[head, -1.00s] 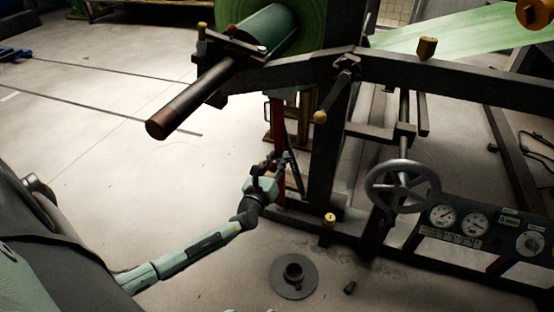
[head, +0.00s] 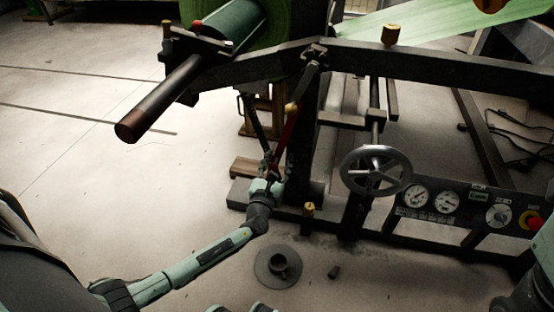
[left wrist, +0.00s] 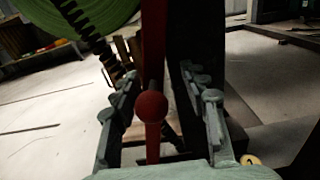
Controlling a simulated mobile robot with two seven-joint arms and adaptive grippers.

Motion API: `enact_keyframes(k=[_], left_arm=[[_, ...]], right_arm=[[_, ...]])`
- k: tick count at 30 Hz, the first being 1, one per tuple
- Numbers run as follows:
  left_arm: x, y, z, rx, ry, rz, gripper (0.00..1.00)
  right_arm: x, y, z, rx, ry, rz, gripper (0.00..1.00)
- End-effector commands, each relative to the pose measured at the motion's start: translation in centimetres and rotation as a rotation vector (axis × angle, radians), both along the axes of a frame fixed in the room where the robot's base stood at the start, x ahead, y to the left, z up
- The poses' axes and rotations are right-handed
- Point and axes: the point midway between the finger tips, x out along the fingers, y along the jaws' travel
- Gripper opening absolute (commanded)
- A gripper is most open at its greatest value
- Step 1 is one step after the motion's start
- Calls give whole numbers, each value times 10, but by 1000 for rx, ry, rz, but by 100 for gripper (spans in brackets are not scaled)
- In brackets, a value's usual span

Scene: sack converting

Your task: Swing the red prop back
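The red prop (head: 285,132) is a slim bar beside the dark upright of the unwind stand, slanting down and to the left. My left gripper (head: 269,170) is at its lower end. In the left wrist view the red prop (left wrist: 153,40) runs down between the two fingers of my left gripper (left wrist: 165,100) and carries a round red knob (left wrist: 151,106). The fingers stand apart, with a visible gap on each side of the prop. Whether one finger touches it is hard to tell. My right gripper is not in view.
A green roll (head: 245,25) on a dark shaft (head: 160,98) overhangs from the frame (head: 430,65). A handwheel (head: 376,170) and gauge panel (head: 450,200) stand to the right. A round flanged piece (head: 278,267) lies on the floor. Open floor is at left.

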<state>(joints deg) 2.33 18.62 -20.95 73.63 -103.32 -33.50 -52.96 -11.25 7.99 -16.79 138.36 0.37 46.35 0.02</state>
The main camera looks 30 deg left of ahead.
Motion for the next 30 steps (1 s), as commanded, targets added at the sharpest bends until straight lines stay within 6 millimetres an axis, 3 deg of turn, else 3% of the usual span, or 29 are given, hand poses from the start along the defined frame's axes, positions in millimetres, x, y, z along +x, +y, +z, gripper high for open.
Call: enact_keyframes(k=[8, 21, 30], left_arm=[[-8, 1, -1, 2, 0, 3, 44], [-69, -15, 0, 2, 0, 1, 44], [-73, -17, 1, 1, -1, 1, 44]], right_arm=[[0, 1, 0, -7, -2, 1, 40], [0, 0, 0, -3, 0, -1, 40], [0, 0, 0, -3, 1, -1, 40]])
